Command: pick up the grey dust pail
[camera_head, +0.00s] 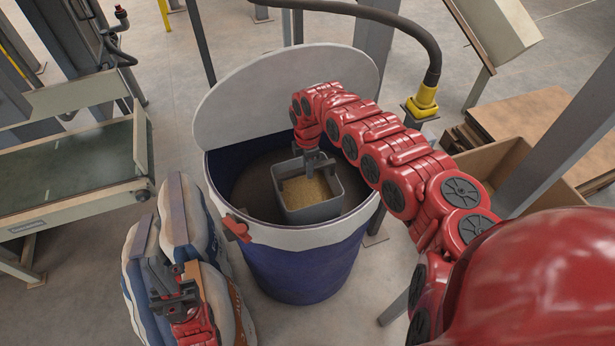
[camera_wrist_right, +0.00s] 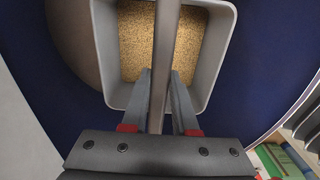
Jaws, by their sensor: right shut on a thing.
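The grey dust pail (camera_head: 309,211) is in the mouth of a blue drum (camera_head: 300,272) in the head view. It holds tan grainy material. My right gripper (camera_head: 312,160) is at the pail's top, with the red arm reaching in from the right. In the right wrist view the right gripper (camera_wrist_right: 160,92) is shut on the pail's handle bar (camera_wrist_right: 166,40), which crosses over the pail (camera_wrist_right: 224,60). Whether the pail touches the drum's inside is unclear. My left gripper (camera_head: 173,290) is at the lower left, in front of the sacks, its fingers apart and nothing seen between them.
The drum's round pale lid (camera_head: 285,90) stands raised behind its opening. Filled sacks (camera_head: 178,225) stand left of the drum. A conveyor (camera_head: 75,170) is at the left. A cardboard box (camera_head: 500,165) and a grey post (camera_head: 560,130) are at the right.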

